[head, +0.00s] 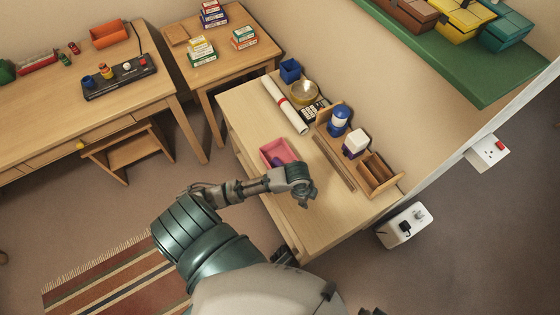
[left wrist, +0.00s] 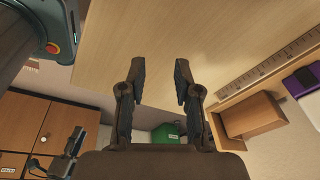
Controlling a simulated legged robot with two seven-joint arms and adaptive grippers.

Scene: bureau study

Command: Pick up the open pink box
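The open pink box (head: 279,150) lies on the desk top (head: 247,112) with its open side up. Something dark purple shows inside it, partly hidden by my left arm. My left gripper (head: 304,198) is above the desk, to the right of the box and nearer the front edge, apart from it. In the left wrist view, its two fingers (left wrist: 160,82) are spread with nothing between them, over bare wood. The box does not show in that view. A dark part that may be my right gripper (head: 283,257) shows low beside the desk; its fingers are unclear.
A wooden ruler (head: 334,162) lies right of the box, before a wooden rack (head: 378,180) and a blue-and-white container (head: 339,119). The desk's front right is clear.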

